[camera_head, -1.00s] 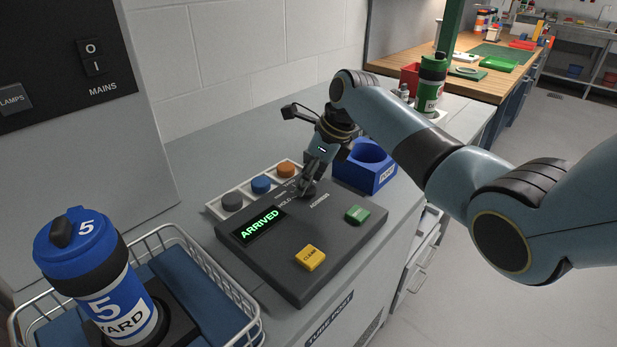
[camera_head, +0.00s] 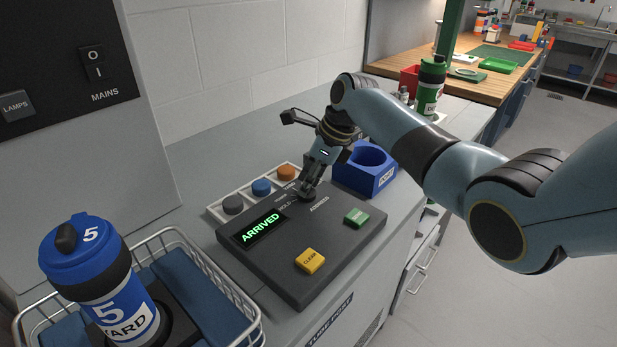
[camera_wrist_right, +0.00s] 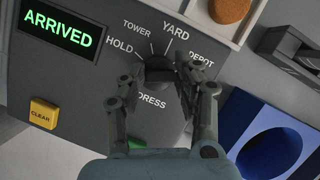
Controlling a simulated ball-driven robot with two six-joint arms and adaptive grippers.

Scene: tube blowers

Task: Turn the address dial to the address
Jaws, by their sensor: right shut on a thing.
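The dark address dial (camera_wrist_right: 160,71) sits on the grey control panel (camera_head: 335,225), with HOLD, TOWER, YARD and DEPOT marked around it. My right gripper (camera_wrist_right: 161,90) is shut on the dial, one finger on each side; in the head view the gripper (camera_head: 308,192) reaches down to it from the right arm. The fingers hide part of the dial, and I cannot tell which mark its pointer faces. The panel's display (camera_head: 262,228) reads ARRIVED in green. A blue carrier (camera_head: 105,285) marked 5 and YARD stands at the lower left. My left gripper is not in view.
A yellow CLEAR button (camera_head: 310,260) and a green button (camera_head: 357,216) are on the panel. A tray of grey, blue and orange discs (camera_head: 248,190) lies behind it. A blue holder (camera_head: 366,172) stands close to my right gripper. A wire basket (camera_head: 253,325) is at the lower left.

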